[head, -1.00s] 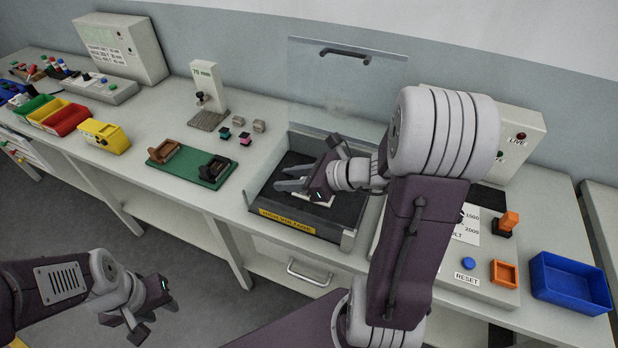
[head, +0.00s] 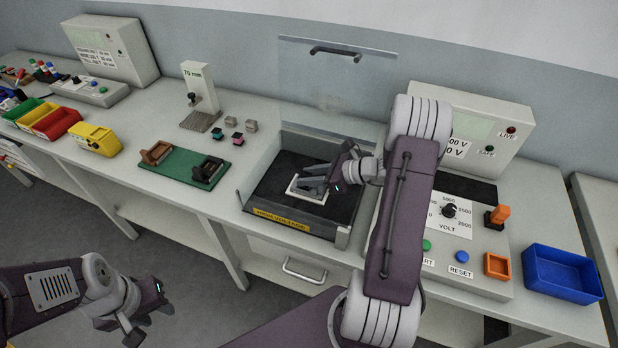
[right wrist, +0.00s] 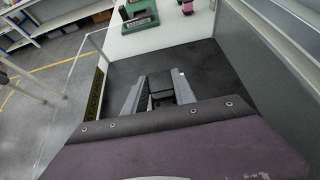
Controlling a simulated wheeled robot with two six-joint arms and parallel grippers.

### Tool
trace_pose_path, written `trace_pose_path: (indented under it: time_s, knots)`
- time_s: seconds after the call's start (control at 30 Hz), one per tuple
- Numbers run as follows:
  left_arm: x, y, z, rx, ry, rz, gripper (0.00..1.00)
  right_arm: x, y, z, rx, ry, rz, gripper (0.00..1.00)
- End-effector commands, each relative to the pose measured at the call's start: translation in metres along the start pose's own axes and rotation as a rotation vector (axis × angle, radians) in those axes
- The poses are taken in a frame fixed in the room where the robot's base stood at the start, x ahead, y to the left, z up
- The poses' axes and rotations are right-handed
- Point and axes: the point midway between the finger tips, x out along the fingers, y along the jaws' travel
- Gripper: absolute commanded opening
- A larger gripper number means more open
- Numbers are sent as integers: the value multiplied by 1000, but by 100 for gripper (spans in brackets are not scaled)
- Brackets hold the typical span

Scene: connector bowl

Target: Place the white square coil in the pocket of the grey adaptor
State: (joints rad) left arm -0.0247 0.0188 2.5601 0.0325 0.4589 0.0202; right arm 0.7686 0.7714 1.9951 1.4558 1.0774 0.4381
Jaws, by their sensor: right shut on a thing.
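My right gripper (head: 314,185) is low inside the dark test tray, its fingers pointing left. I cannot tell whether the coil sits in the pocket. My left gripper (head: 146,318) is open and empty, in front of the bench.
The tray (head: 290,226) has a yellow label in front and a raised clear lid (head: 335,85) behind. A green board (head: 185,172) and small coloured blocks (head: 238,139) lie to its left. A control panel (head: 470,261) and blue bin (head: 560,275) stand right.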

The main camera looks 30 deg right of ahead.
Motion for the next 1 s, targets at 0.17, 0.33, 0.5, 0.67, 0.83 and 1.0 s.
trace_pose_path:
  time_s: [0.17, 0.33, 0.5, 0.67, 0.83, 1.0]
  knots:
    - [0, 0, 0, 0, 0, 0, 36, 3, 0, -5, -2, 0, -1, 0]
    - [2, 0, 0, 0, 0, 0, 36, 4, 0, -7, -2, 0, -1, 0]
    - [3, 0, 0, 0, 0, 0, 36, 4, 0, -8, -2, 0, -1, 54]
    - [3, 0, 0, 0, 0, 0, 36, 4, 0, -8, -2, 0, -1, 54]
    - [0, 0, 0, 0, 0, 0, 36, 3, 0, -5, -2, 0, -1, 54]
    - [-1, 0, 0, 0, 0, 0, 36, -18, -2, -5, -3, 0, -6, 54]
